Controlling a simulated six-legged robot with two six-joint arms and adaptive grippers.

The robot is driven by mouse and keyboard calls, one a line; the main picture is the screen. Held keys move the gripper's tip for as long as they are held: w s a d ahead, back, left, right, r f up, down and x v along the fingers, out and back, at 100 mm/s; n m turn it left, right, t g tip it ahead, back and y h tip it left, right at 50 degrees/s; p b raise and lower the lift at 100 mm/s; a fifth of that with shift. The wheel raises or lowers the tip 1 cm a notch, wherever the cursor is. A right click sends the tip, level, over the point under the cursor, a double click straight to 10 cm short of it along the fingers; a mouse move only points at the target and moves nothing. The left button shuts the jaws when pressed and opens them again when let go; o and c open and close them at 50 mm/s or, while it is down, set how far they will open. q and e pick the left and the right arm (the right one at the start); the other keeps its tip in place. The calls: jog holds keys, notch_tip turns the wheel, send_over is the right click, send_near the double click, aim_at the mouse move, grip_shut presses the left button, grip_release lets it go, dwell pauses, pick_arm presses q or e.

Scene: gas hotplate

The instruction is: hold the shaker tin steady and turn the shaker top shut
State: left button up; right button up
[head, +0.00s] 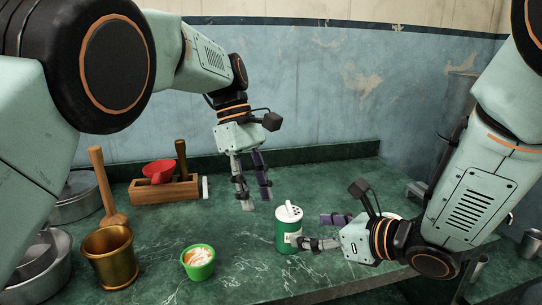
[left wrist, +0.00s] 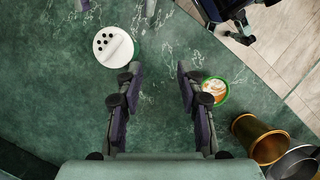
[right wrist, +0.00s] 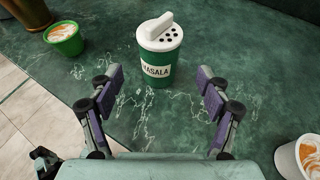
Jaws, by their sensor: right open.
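The shaker tin (head: 287,234) is green with a pale label and stands upright on the green counter. Its label reads MASALA in the right wrist view (right wrist: 160,72). The white shaker top (head: 289,212) sits on it, with several dark holes and a raised ridge; in the left wrist view it shows from above (left wrist: 113,47). My left gripper (head: 257,204) is open and empty, above and to the left of the tin. My right gripper (head: 318,232) is open beside the tin, its fingers pointing at it; in the right wrist view the tin stands beyond the fingertips, untouched.
A green cup (head: 198,262) with white and orange contents and a brass mortar (head: 110,258) stand to the left. A wooden box (head: 165,190) with a red item is behind. A white cup (right wrist: 308,158) is near my right gripper. Counter around the tin is clear.

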aim_at(287, 226)
jog(key=shift+w+a+f, duration=0.2)
jog(key=shift+w+a, duration=0.1)
jog(key=shift+a, duration=0.1)
pick_arm(q)
jog(key=w+d+r+n+t, duration=0.1)
jog(key=w+d+r+n, duration=0.1)
jog(key=w+r+n, duration=0.1)
jog(key=shift+w+d+r+h, duration=0.35)
jog(key=shift+w+r, duration=0.35)
jog(key=shift+r, duration=0.7)
pick_arm(e)
jog(key=shift+x, duration=3.4)
